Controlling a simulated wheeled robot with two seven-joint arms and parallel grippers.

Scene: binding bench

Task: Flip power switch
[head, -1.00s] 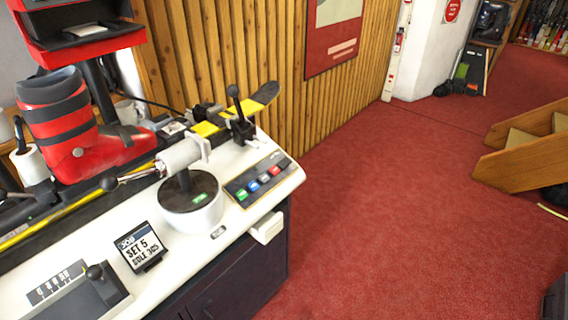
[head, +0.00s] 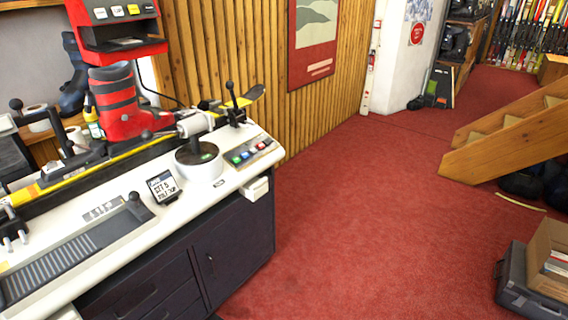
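No part labelled as a power switch can be made out. A control panel (head: 250,153) with coloured buttons, among them green, blue and red, sits at the right end of the white binding bench (head: 110,235). A small white box (head: 255,189) is fixed to the bench's front edge below the panel. A black upright lever (head: 231,95) stands behind the panel. A red machine head (head: 118,35) with several light square keys is at the upper left. Neither of my grippers is in view.
A red ski boot (head: 117,105) stands on a yellow ski along the bench. A round white pot (head: 200,163) and a small display card (head: 163,187) are on the bench top. Red carpet right of the bench is clear. Wooden stairs (head: 515,140) and a cardboard box (head: 548,262) are farther right.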

